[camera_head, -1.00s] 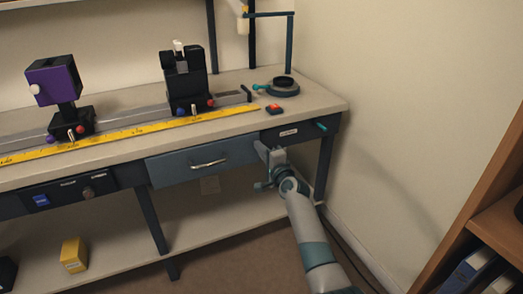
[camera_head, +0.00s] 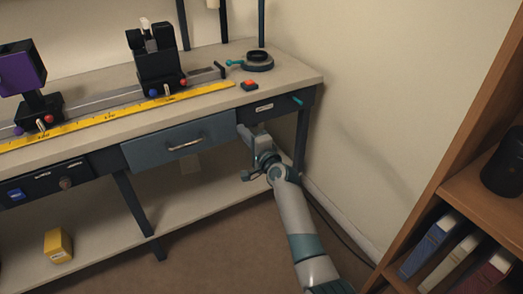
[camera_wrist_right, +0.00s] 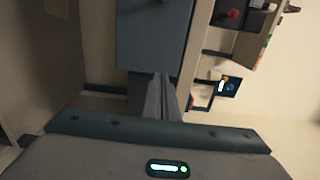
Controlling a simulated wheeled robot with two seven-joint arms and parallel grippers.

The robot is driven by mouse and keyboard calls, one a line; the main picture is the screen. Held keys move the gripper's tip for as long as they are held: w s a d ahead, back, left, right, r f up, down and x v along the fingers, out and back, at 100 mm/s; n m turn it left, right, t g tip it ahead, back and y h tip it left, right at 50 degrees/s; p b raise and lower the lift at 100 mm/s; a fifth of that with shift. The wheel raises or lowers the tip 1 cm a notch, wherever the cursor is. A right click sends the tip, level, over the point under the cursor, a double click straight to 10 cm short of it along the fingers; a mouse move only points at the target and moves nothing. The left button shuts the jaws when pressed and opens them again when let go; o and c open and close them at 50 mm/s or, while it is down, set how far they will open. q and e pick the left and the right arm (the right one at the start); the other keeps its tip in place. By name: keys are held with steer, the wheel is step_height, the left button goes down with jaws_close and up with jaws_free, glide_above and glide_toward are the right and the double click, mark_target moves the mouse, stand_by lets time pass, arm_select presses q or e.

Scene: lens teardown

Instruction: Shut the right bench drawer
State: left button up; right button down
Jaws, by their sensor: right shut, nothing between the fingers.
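The right bench drawer has a plain blue-grey front (camera_head: 160,147) with a silver bar handle (camera_head: 185,145), under the bench top. Its front looks close to the bench frame; I cannot tell whether a small gap is left. My right gripper (camera_head: 243,133) is shut and empty, at the right end of the drawer front. In the right wrist view the closed fingers (camera_wrist_right: 158,98) point at the drawer front (camera_wrist_right: 152,45), and their tips are at or very near its edge. Contact is not certain. My left gripper is not in view.
The bench top (camera_head: 290,80) carries a yellow ruler (camera_head: 110,115), a rail with black mounts and a dark ring (camera_head: 257,61). A bench leg (camera_head: 301,140) stands just right of my gripper. A wooden bookshelf (camera_head: 445,160) stands at the right.

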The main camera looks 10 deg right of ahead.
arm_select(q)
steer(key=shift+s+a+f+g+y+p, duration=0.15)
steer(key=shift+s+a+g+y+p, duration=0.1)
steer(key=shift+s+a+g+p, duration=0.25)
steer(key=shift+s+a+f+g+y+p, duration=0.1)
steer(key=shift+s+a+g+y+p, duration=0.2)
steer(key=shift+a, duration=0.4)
arm_select(e)
steer(key=v, duration=1.2)
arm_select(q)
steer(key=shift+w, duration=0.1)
arm_select(e)
steer(key=shift+s, duration=0.15)
